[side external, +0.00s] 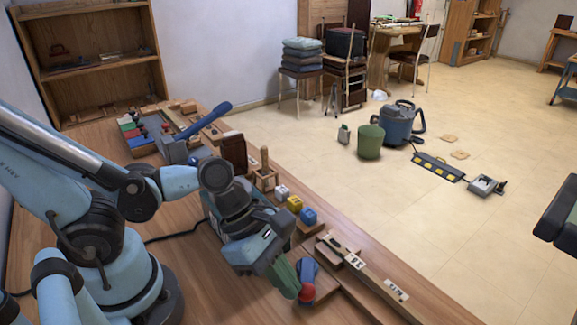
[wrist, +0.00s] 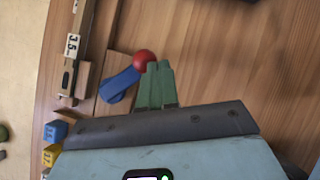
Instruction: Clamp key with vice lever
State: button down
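A blue lever with a red ball end (side external: 307,270) sits at the front of the bench in the side view, on a wooden base. In the wrist view the blue lever (wrist: 119,85) lies diagonally, its red ball (wrist: 144,60) at the upper right. A long wooden key (wrist: 79,45) with a number label lies left of the lever; a labelled strip (side external: 342,252) shows beyond it in the side view. My gripper (wrist: 157,70) has green fingers together with nothing visible between them. The fingertips are close beside the red ball; contact is unclear. My gripper (side external: 287,277) points downward.
Blue (side external: 308,216), yellow (side external: 294,204) and white small blocks stand in a row behind my gripper. A grey tool with a long blue handle (side external: 208,120) lies farther back. Bare bench wood (wrist: 240,60) is clear right of the fingers in the wrist view.

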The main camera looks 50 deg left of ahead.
jog(key=shift+w+d, duration=0.45)
jog(key=shift+d, duration=0.15)
jog(key=shift+w+d, duration=0.4)
jog(key=shift+d, duration=0.2)
jog(key=shift+w+d, duration=0.75)
jog(key=shift+w, duration=0.45)
jog(key=shift+r, duration=0.1)
jog(key=s+r, duration=0.5)
jog(key=r, duration=0.3)
jog(key=shift+s+a, duration=0.2)
jog(key=shift+s, duration=0.1)
